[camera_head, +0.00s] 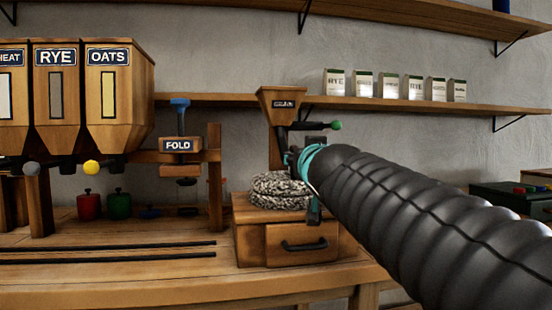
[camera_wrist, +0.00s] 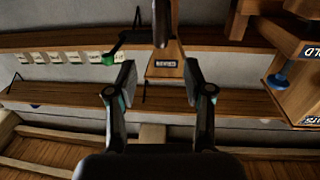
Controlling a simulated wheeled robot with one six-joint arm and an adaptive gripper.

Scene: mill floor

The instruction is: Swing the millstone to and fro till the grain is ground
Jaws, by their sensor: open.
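The millstone (camera_head: 278,190) is a speckled grey pair of round stones on a wooden mill base (camera_head: 250,245) with a drawer (camera_head: 300,243). A wooden hopper (camera_head: 280,103) stands above it and also shows in the wrist view (camera_wrist: 165,55). A dark handle with a green knob (camera_head: 336,125) sticks out to the right below the hopper; the knob also shows left of my fingers in the wrist view (camera_wrist: 108,59). My gripper (camera_wrist: 160,85) is open, with nothing seen between its fingers. In the head view it is in front of the mill, partly hidden by my arm. Any grain is not visible.
Rye and oats bins (camera_head: 120,100) stand at the left, beside a wooden press marked FOLD (camera_head: 180,145). Red and green pots (camera_head: 118,205) stand on the bench (camera_head: 120,285). Small bags (camera_head: 388,85) line a shelf behind. Dark boxes (camera_head: 505,197) are at the right.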

